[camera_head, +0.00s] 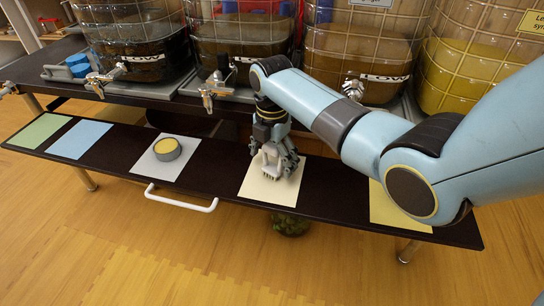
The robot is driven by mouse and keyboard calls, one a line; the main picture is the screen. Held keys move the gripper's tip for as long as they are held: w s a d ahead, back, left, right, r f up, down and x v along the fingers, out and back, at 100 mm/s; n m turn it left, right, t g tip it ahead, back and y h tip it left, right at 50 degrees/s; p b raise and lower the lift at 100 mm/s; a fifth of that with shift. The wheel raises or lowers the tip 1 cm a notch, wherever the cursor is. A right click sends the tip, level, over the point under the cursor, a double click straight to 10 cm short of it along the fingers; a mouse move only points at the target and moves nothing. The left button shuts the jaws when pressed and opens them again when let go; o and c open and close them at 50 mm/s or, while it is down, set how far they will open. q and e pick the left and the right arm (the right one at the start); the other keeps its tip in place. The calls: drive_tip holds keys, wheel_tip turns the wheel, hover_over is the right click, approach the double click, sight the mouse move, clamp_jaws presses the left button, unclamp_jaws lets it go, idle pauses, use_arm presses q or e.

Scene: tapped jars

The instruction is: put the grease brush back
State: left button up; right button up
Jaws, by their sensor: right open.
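My right gripper (275,158) points down over the cream sheet (284,192) on the dark shelf. Its fingers are apart, and a pale grey ribbed piece shows between and below them. I cannot tell whether this piece is the grease brush or part of the gripper. No other brush can be made out. A round grey tin with a yellow top (168,149) stands on the grey sheet (152,168), left of my right gripper. My left gripper is not in view.
Large caged jars with metal taps (214,89) stand behind the shelf. Green (40,131), blue (80,140) and yellow (393,208) sheets lie bare on it. A white handle (182,199) juts from its front edge. My right arm covers the shelf's right part.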

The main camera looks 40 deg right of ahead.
wheel_tip(320, 180, up, 12)
drive_tip(key=p, duration=0.3)
drive_tip(key=shift+r, duration=0.2)
idle(0.5)
